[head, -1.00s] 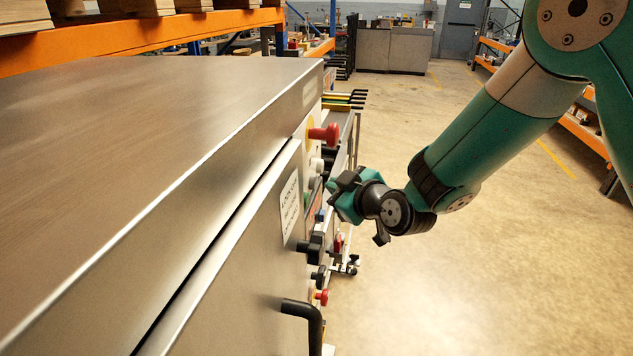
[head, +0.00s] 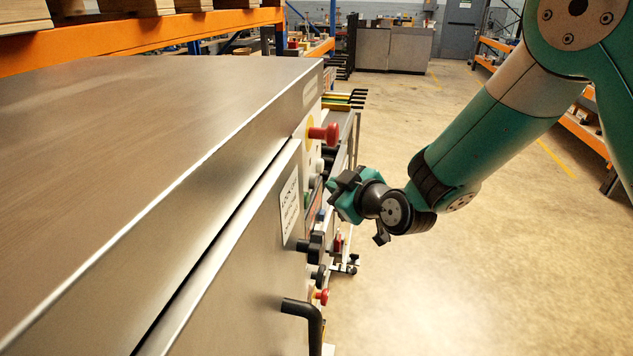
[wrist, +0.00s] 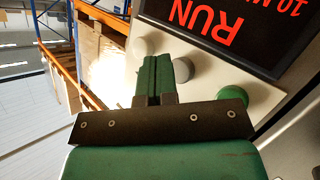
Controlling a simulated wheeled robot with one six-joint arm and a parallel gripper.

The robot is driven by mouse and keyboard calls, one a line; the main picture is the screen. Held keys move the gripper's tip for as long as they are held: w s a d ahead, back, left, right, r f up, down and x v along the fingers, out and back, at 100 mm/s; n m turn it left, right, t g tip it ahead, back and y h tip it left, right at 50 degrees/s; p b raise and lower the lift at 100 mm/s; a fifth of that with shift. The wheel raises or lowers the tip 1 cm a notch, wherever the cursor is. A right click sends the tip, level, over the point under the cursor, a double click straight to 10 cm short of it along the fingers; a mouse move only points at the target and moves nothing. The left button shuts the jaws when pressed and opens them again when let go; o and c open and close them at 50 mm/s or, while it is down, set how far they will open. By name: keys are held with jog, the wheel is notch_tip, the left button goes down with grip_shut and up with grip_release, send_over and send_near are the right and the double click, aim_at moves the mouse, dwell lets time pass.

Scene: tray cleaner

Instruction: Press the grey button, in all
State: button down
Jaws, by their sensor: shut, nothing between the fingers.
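The grey button (wrist: 184,69) is a round knob on the pale panel, just right of my fingers in the wrist view. A whitish button (wrist: 148,45) is to their upper left, partly hidden by them. A green button (wrist: 232,96) is farther right. My gripper (wrist: 154,62) is shut and empty, its tips over the panel between the whitish and grey buttons. I cannot tell whether the tips touch anything. In the head view my gripper (head: 338,187) is beside the machine's control side, where the buttons are small and partly hidden.
A dark display (wrist: 225,25) with red text lies beside the buttons. The steel machine (head: 150,130) fills the left. A red mushroom knob (head: 325,134), a black knob (head: 313,247) and a black handle (head: 308,312) stick out near my gripper. The floor to the right is open.

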jog(key=shift+a, duration=0.1)
dwell(0.5)
jog(key=shift+w+a, duration=0.1)
jog(key=shift+a, duration=0.25)
jog(key=shift+w+a, duration=0.1)
jog(key=shift+a, duration=0.4)
dwell(0.6)
jog(key=shift+d, duration=0.1)
jog(key=shift+d+b, duration=0.8)
jog(key=shift+s, duration=0.2)
